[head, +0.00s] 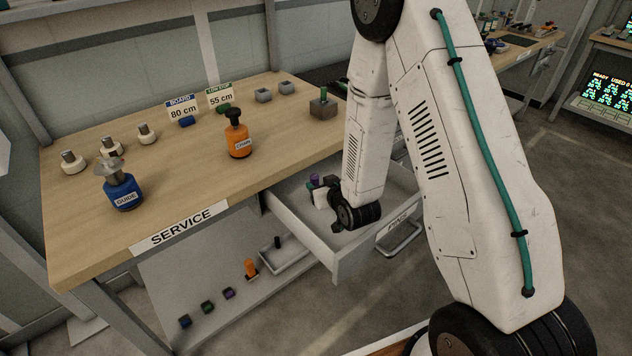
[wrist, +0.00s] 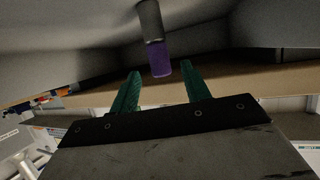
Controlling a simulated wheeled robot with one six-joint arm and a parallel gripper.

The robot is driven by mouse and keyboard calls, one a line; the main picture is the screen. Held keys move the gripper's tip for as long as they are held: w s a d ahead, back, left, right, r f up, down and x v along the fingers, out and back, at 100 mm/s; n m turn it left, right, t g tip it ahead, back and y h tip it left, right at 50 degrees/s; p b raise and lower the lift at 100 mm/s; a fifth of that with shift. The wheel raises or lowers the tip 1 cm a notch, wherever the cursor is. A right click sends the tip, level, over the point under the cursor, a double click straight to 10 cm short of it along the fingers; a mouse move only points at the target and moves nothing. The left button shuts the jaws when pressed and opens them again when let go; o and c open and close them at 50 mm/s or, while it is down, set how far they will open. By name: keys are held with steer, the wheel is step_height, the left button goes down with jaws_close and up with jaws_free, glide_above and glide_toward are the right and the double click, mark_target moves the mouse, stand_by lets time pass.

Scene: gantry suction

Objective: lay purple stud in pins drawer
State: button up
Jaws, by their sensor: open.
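The purple stud (wrist: 160,60) shows in the wrist view with its purple end toward me and a grey shank leading away to a grey surface. My gripper (wrist: 161,70) is open, its two green fingers spread. The purple end lies just beyond and between the fingertips, with a gap on each side. In the head view the stud (head: 314,180) is a small purple patch inside the open pins drawer (head: 355,254), beside my wrist. My wrist and arm hide part of the drawer, and the stud's contact with its floor is unclear.
Above the drawer is the wooden service bench (head: 185,185), holding a blue guide piece (head: 122,192), an orange chain piece (head: 238,142) and several pale knobs. A lower shelf (head: 215,270) carries several small coloured studs and a tray (head: 285,257). The drawer's front-left floor looks clear.

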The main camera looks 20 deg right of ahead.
steer(key=shift+v, duration=1.25)
steer(key=shift+r, duration=0.3)
steer(key=s+d+r+g+h, duration=0.1)
steer(key=s+r+g, duration=0.25)
steer(key=r, duration=0.45)
steer(key=s+d+r+g, duration=0.1)
steer(key=s+r+g, duration=0.1)
steer(key=s+r, duration=0.45)
steer(key=s+r+g, duration=0.2)
steer(key=s+r, duration=0.2)
steer(key=s, duration=0.4)
steer(key=s+r+g, duration=0.2)
steer(key=s+r, duration=0.3)
steer(key=s, duration=0.3)
steer(key=s+r+m+g, duration=0.1)
steer(key=s+r, duration=0.3)
steer(key=s, duration=0.4)
steer(key=shift+a+r+g, duration=0.2)
steer(key=shift+a+g, duration=0.15)
steer(key=shift+g, duration=0.5)
